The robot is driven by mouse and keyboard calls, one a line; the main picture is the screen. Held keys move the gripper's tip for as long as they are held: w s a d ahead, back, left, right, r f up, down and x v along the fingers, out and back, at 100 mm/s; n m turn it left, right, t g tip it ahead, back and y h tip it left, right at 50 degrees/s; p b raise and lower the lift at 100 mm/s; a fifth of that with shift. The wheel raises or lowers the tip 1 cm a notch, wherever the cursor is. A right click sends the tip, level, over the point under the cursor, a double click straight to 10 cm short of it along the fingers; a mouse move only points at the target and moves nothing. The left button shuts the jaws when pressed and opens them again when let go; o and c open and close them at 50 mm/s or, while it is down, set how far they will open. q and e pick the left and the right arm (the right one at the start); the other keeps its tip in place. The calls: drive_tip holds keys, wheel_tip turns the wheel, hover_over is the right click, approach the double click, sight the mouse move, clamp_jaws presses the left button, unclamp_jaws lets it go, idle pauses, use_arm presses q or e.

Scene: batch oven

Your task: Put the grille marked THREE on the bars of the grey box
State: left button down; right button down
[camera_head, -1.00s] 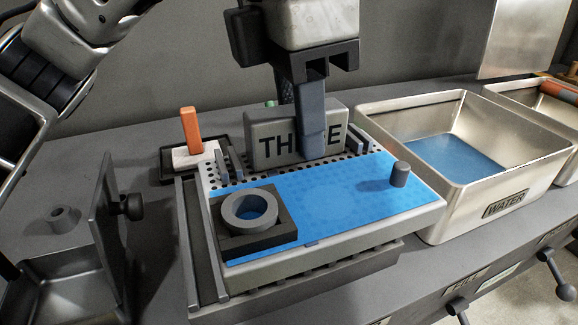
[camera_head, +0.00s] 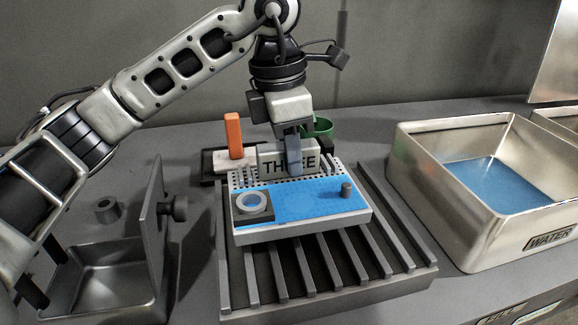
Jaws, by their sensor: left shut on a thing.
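The grille is a pale perforated plate (camera_head: 236,181) with a blue mat (camera_head: 300,203), and its upright grey block (camera_head: 271,165) is marked THREE. A dark square holder with a ring (camera_head: 252,203) and a short dark peg (camera_head: 346,189) are on it. My left gripper (camera_head: 293,158) is shut on the THREE block from above, hiding part of the lettering. The grille is over the back part of the grey box (camera_head: 424,268), whose parallel bars (camera_head: 316,262) show in front of it and to its right. I cannot tell whether it touches the bars. My right gripper is not in view.
A metal tub marked WATER (camera_head: 462,215) stands at the right. A grey open bin (camera_head: 95,262) with an upright panel (camera_head: 158,225) is at the left. Behind the grille are an orange block (camera_head: 233,136) on a dark tray and a green cup (camera_head: 322,128).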

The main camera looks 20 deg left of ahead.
use_arm(q)
drive_tip(key=shift+w+a+f, duration=0.1)
drive_tip(key=shift+f, duration=0.8)
drive_tip(key=shift+w+a+f, duration=0.1)
drive_tip(key=shift+f, duration=0.8)
drive_tip(key=shift+f, duration=0.1)
drive_tip(key=c, duration=1.1)
unclamp_jaws()
drive_tip(key=r, duration=0.8)
drive_tip(key=s+a+r+p, duration=0.1)
drive_tip(key=r, duration=0.3)
drive_tip(key=shift+a+r, duration=0.1)
